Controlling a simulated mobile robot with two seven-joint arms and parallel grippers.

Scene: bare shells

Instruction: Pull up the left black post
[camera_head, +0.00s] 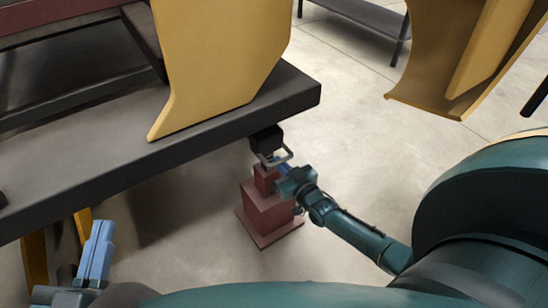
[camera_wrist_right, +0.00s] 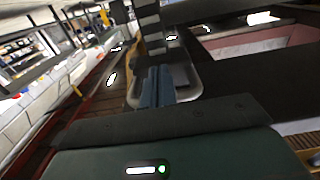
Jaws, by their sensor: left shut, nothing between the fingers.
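The black post (camera_head: 266,138) stands upright at the corner of the dark bench, with a grey loop handle (camera_head: 276,160) low on its side. It rises above a red pedestal (camera_head: 267,208). My right gripper (camera_head: 280,162) is at this handle. In the right wrist view, its blue fingers (camera_wrist_right: 157,86) are close together inside the grey loop (camera_wrist_right: 186,90) and look shut on its near bar; the contact itself is partly hidden. My left gripper (camera_head: 99,250) is shut and empty at the lower left, well apart from the post.
A dark bench beam (camera_head: 160,140) runs across the left, ending beside the post. A large yellow shell (camera_head: 215,60) stands on it. Another yellow shell (camera_head: 450,60) is at the upper right. A dark low table (camera_head: 365,15) is at the back. Concrete floor (camera_head: 345,110) is clear between.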

